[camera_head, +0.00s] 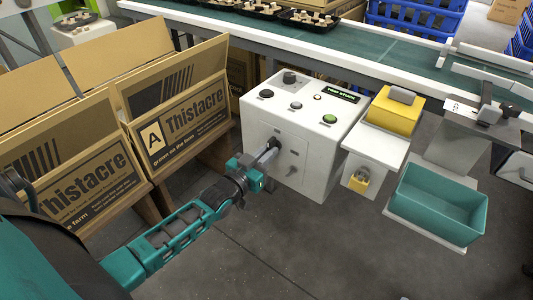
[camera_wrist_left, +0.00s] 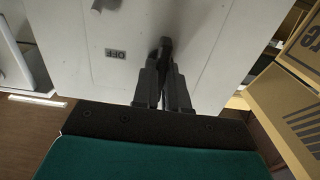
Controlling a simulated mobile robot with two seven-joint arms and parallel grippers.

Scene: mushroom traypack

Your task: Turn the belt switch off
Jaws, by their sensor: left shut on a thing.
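A white control box (camera_head: 262,112) stands in the middle of the head view, with several knobs and buttons on its sloped top. Its front panel carries a dark lever switch, the belt switch (camera_wrist_left: 164,46), which shows between my fingertips in the left wrist view. An OFF label (camera_wrist_left: 115,54) is beside it on the panel. My left gripper (camera_head: 268,152) is at the front panel and also fills the lower middle of the left wrist view (camera_wrist_left: 163,72). Its fingers are shut on the switch lever. My right gripper is not in view.
Cardboard boxes (camera_head: 185,115) stand close on the left. A green conveyor belt (camera_head: 340,42) runs behind the box. A yellow-topped block (camera_head: 394,112) and a teal bin (camera_head: 440,205) are on the right. The floor in front is clear.

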